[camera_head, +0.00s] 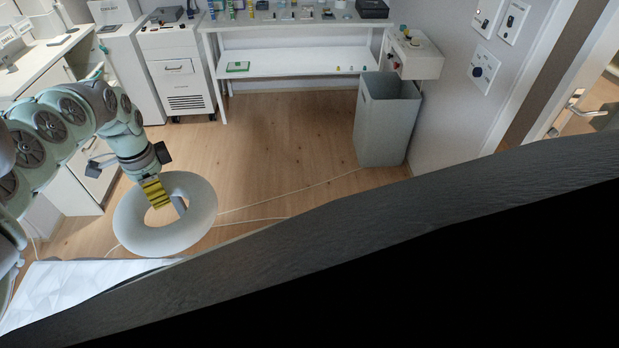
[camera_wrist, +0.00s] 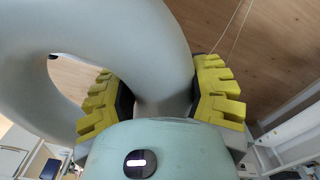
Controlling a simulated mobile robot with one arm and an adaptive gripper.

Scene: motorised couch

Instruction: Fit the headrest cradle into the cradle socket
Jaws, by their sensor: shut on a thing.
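The headrest cradle (camera_head: 135,237) is a pale grey padded ring with a short stub near its hole. It hangs in the air above the wooden floor at the left of the head view. My gripper (camera_head: 160,194) reaches it from above, with its yellow ridged fingers at the ring's hole. In the wrist view the yellow fingers (camera_wrist: 162,82) are shut on a narrowing grey part of the cradle (camera_wrist: 125,45), one finger on each side. I cannot make out the cradle socket in either view.
A large dark grey padded surface (camera_head: 330,225) crosses the front of the head view, close below the cradle. A white faceted sheet (camera_head: 75,285) lies at lower left. A white bench (camera_head: 290,62), a grey bin (camera_head: 385,125) and a cabinet (camera_head: 178,75) stand behind. Thin cables cross the otherwise clear floor (camera_head: 275,150).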

